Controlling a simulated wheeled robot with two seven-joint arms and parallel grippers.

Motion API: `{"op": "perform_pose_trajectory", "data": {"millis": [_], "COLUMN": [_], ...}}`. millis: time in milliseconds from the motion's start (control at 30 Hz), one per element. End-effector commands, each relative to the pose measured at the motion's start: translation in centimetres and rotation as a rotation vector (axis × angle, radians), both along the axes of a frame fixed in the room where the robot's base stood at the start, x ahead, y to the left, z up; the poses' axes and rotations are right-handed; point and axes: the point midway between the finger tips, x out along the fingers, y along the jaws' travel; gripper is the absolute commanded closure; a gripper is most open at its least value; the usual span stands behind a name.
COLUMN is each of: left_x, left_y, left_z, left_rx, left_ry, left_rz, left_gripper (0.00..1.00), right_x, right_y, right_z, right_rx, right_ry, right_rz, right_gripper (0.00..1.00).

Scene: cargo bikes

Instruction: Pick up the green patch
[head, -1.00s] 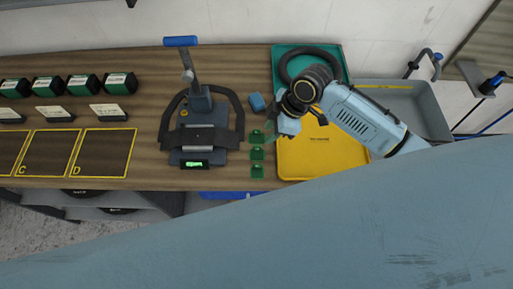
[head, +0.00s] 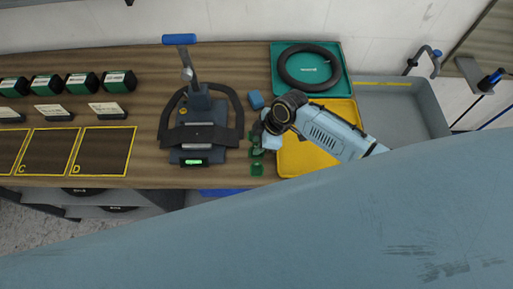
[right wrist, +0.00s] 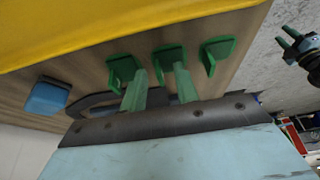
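Several small green patches stand in a column on the wooden bench, right of the clamp stand. The lowest green patch (head: 257,169) shows clearly in the head view; the ones above it are partly hidden by my right gripper (head: 262,142). In the right wrist view three green patches show: a left one (right wrist: 121,70), a middle one (right wrist: 168,58) and a right one (right wrist: 218,50). My right gripper's green fingers (right wrist: 160,85) are apart and empty, with their tips close to the left and middle patches. Contact cannot be told. My left gripper (right wrist: 287,38) shows at the right edge, fingers apart.
A yellow tray (head: 300,158) and a green tray (head: 276,60) with a black ring (head: 283,68) lie right of the patches. A blue block (head: 256,100) sits just above them. The clamp stand (head: 200,105) is to the left. A grey bin (head: 420,100) stands far right.

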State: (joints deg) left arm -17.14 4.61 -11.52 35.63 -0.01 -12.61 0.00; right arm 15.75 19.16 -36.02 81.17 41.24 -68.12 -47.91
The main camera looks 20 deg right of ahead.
Motion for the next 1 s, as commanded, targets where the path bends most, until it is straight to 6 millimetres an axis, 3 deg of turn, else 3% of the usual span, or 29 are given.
{"op": "perform_pose_trajectory", "data": {"millis": [67,300,667,1000], "left_x": [0.0,0.0,0.0,-0.1], "left_y": [0.0,0.0,0.0,0.0], "left_z": [0.0,0.0,0.0,0.2], "left_rx": [0.000,0.000,0.000,0.000], "left_ry": [0.000,0.000,0.001,0.002], "left_rz": [0.000,0.001,0.001,0.002], "left_gripper": [0.64,0.64,0.64,0.64], "right_x": [0.0,0.0,0.0,0.1], "right_y": [0.0,0.0,-0.1,0.0], "right_z": [0.0,0.0,0.5,6.5], "right_rx": [0.000,0.000,0.000,0.001], "right_ry": [0.000,0.000,-0.001,-0.005], "right_rz": [0.000,0.000,0.001,0.003], "right_gripper": [0.72,1.00,1.00,1.00]}}
